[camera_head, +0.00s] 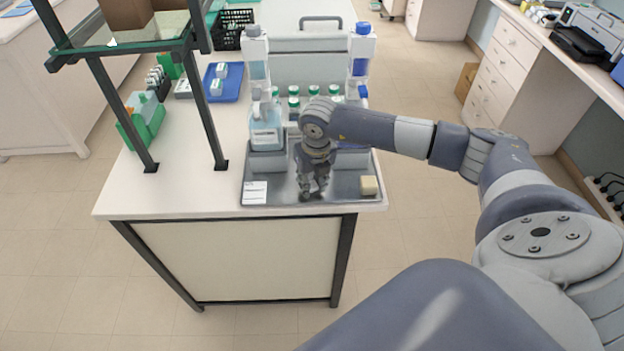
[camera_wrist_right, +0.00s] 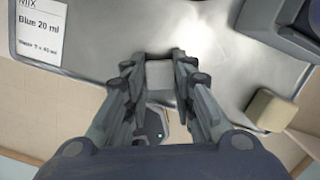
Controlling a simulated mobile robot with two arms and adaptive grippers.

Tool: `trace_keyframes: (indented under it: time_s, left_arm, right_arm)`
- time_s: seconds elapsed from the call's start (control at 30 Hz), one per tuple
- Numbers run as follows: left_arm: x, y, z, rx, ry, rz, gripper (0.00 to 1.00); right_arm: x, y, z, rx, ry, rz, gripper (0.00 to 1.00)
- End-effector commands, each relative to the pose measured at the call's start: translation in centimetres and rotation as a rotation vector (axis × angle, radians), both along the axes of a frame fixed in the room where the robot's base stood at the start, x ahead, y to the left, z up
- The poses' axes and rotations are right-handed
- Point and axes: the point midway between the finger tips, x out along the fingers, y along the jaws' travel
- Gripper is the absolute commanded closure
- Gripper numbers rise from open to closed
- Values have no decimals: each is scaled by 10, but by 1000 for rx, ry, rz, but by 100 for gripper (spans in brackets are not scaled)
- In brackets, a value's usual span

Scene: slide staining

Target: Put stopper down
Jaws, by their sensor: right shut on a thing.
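My right gripper (camera_head: 313,188) points down over the front middle of the metal tray (camera_head: 338,190). In the right wrist view its fingers (camera_wrist_right: 157,70) are shut on a small light grey piece, which I take to be the stopper (camera_wrist_right: 159,74). The stopper is between the fingertips, over the tray's near edge. I cannot tell whether it touches the tray. In the head view the gripper hides the stopper. My left gripper is not in view.
A white label card (camera_head: 255,192) lies at the tray's left, and a beige block (camera_head: 369,186) at its right. Dark rack posts (camera_head: 205,105) rise on the left. The bench's front edge is close.

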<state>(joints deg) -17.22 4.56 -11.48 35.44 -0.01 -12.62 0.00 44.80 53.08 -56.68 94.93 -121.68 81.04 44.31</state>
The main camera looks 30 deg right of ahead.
Motion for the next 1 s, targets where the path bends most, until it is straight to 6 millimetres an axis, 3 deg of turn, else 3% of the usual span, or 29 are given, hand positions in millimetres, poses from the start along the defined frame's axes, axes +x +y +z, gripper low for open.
trace_keyframes:
  time_s: [0.17,0.2,0.3,0.73,0.87,1.0]
  left_arm:
    - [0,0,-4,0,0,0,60]
    - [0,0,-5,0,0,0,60]
    - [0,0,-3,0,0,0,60]
    - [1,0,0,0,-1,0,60]
    - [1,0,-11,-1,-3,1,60]
    - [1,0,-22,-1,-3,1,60]
  right_arm:
    - [0,0,-4,0,0,-1,85]
    - [0,0,-4,0,0,-1,74]
    - [0,0,-2,0,0,-1,56]
    - [0,0,4,0,-2,-1,56]
    - [-2,0,23,-1,-6,-1,56]
    - [-7,1,54,-1,-8,0,56]
